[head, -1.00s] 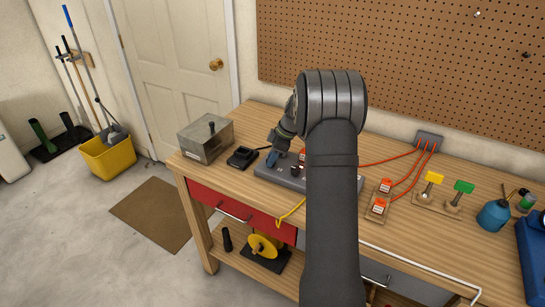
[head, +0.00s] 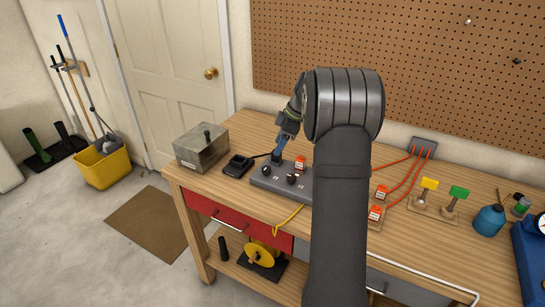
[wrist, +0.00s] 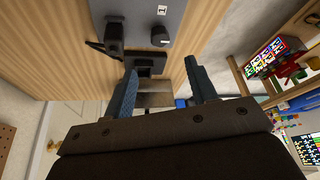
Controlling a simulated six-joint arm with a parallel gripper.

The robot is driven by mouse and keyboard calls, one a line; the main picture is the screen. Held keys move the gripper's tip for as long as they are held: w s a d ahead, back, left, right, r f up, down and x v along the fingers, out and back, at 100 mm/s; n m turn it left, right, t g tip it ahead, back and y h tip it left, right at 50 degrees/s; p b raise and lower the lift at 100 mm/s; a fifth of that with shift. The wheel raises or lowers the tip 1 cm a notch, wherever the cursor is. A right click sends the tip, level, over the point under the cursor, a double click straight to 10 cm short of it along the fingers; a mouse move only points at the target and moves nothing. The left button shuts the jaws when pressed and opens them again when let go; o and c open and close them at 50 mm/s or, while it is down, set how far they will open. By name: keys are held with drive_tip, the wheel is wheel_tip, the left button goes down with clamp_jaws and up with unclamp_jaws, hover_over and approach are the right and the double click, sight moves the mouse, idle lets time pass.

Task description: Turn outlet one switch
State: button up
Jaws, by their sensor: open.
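The grey outlet box (head: 262,183) lies on the bench, partly hidden at its right by my arm. It carries black knobs, one at its left end (head: 266,171) and one further right (head: 292,180). In the wrist view the box (wrist: 146,12) is at the top, with a black switch knob (wrist: 160,36) near a white label marked 1 (wrist: 162,10). A black plug (wrist: 111,38) stands beside that knob. My gripper (head: 279,150) has blue fingers pointing down near the box's back left. In the wrist view my gripper (wrist: 160,66) is open and empty, its fingers apart, below the knob.
A black charger (head: 238,166) and a metal box (head: 203,149) stand left of the outlet box. Orange-capped switches (head: 376,213) with red cables, yellow (head: 429,184) and green (head: 459,192) levers stand to the right. A yellow cord (head: 289,218) hangs over the front edge.

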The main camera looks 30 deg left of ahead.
sight(267, 167)
drive_tip(key=v, duration=0.7)
drive_tip(key=x, duration=1.7)
drive_tip(key=shift+a+f, duration=0.1)
